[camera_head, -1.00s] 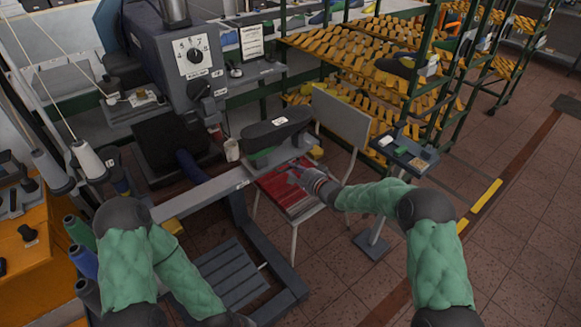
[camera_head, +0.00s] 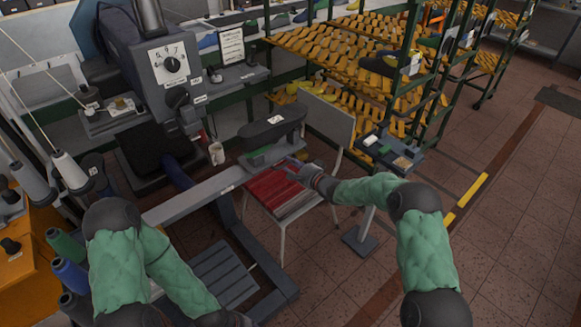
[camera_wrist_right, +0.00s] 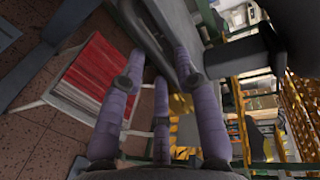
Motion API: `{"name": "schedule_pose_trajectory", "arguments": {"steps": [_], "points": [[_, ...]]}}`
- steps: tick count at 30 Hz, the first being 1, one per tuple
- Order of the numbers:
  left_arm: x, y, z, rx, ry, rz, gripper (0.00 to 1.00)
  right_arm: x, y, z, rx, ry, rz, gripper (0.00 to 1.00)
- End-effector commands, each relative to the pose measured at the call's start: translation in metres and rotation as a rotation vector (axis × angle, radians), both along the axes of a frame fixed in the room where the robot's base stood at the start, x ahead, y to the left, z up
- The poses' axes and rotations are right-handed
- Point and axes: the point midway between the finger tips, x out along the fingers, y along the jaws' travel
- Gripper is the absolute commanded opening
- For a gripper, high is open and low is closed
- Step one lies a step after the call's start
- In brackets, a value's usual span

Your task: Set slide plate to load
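A dark shoe last (camera_head: 272,128) lies sole up on a grey and green plate (camera_head: 268,156), which looks like the slide plate, at the right end of the long grey rail (camera_head: 188,197). My right gripper (camera_head: 294,165) is just right of this plate's end, above the red-seated chair. In the right wrist view its purple fingers (camera_wrist_right: 157,70) are spread, with a dark grey bar (camera_wrist_right: 150,32) beyond and between their tips. Whether they touch it I cannot tell. My left arm comes in at lower left; its gripper is out of the frame.
A chair with a red seat (camera_head: 284,190) stands under my right gripper. A small stand (camera_head: 390,150) is to its right. The grey machine (camera_head: 165,70) with a dial is behind left.

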Motion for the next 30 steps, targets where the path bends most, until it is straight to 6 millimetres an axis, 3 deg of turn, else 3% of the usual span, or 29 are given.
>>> {"name": "schedule_pose_trajectory", "arguments": {"steps": [14, 30], "points": [[0.000, 0.000, 0.000, 0.000, 0.000, 0.000, 0.40, -0.007, -0.002, 0.001, 0.000, 0.000, 0.005, 0.43], [0.000, 0.000, 0.000, 0.000, 0.000, 0.000, 0.40, -0.079, -0.055, 0.020, 0.000, 0.001, 0.002, 0.43]]}}
